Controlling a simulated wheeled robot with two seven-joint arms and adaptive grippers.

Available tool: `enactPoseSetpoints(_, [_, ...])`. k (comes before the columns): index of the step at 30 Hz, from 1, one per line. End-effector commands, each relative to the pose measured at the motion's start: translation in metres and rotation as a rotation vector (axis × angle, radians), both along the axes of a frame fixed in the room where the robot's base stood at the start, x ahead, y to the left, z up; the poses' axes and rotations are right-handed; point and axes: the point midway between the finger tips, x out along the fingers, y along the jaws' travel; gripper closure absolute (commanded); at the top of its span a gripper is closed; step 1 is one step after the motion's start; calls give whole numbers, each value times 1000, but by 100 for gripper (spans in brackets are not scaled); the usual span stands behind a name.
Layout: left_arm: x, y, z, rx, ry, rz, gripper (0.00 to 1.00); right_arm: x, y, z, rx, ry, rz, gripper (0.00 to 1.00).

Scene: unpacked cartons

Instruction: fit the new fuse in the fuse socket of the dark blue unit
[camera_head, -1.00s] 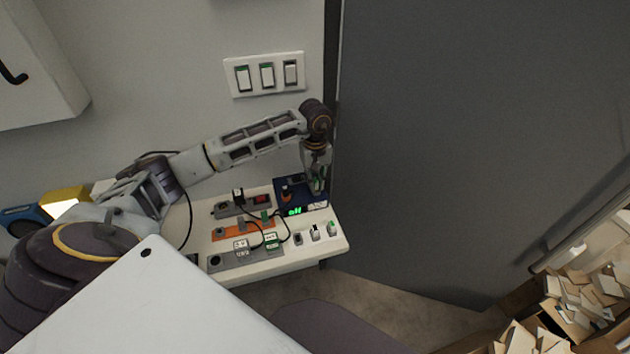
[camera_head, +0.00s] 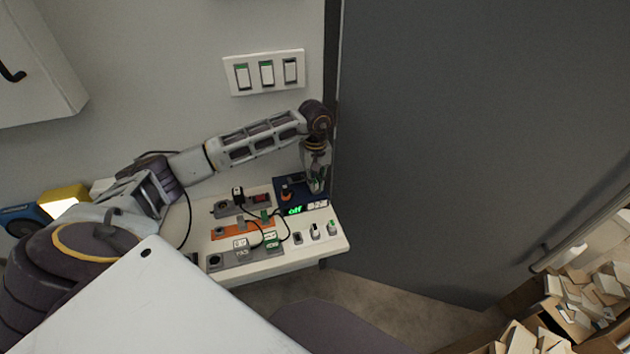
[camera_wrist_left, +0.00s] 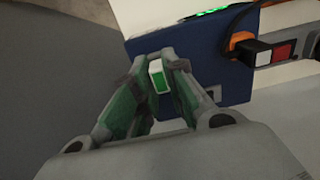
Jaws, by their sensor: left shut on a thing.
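The dark blue unit (camera_head: 291,190) stands at the back right of the white table, against the wall. It also shows in the left wrist view (camera_wrist_left: 190,48). My left gripper (camera_head: 317,188) points down over the right part of the unit. In the left wrist view the left gripper (camera_wrist_left: 157,78) is shut on a small white and green block, the fuse (camera_wrist_left: 160,78), held between its fingertips in front of the blue face. I cannot tell whether the fuse touches the unit. The fuse socket cannot be made out. My right gripper is not in view.
A grey power strip (camera_head: 228,208) with a red switch, an orange strip (camera_head: 229,231) and several small blocks with cables crowd the table (camera_head: 290,260). A dark grey panel (camera_head: 450,150) rises close on the right.

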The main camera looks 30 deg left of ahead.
Motion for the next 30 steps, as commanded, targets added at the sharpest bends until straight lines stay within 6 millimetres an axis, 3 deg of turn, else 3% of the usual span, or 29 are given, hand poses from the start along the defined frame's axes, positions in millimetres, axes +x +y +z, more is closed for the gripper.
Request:
enactPoseSetpoints(1, [0,0,0,0,0,0,83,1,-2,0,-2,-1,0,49])
enactPoseSetpoints(6, [0,0,0,0,0,0,61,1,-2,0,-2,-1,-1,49])
enactPoseSetpoints(13, [0,0,0,0,0,0,61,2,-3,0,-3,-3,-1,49])
enactPoseSetpoints(16, [0,0,0,0,0,0,61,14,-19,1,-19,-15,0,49])
enactPoseSetpoints(20, [0,0,3,-1,-1,0,61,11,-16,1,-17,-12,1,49])
enactPoseSetpoints(30, [1,0,31,0,-3,0,61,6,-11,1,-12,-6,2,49])
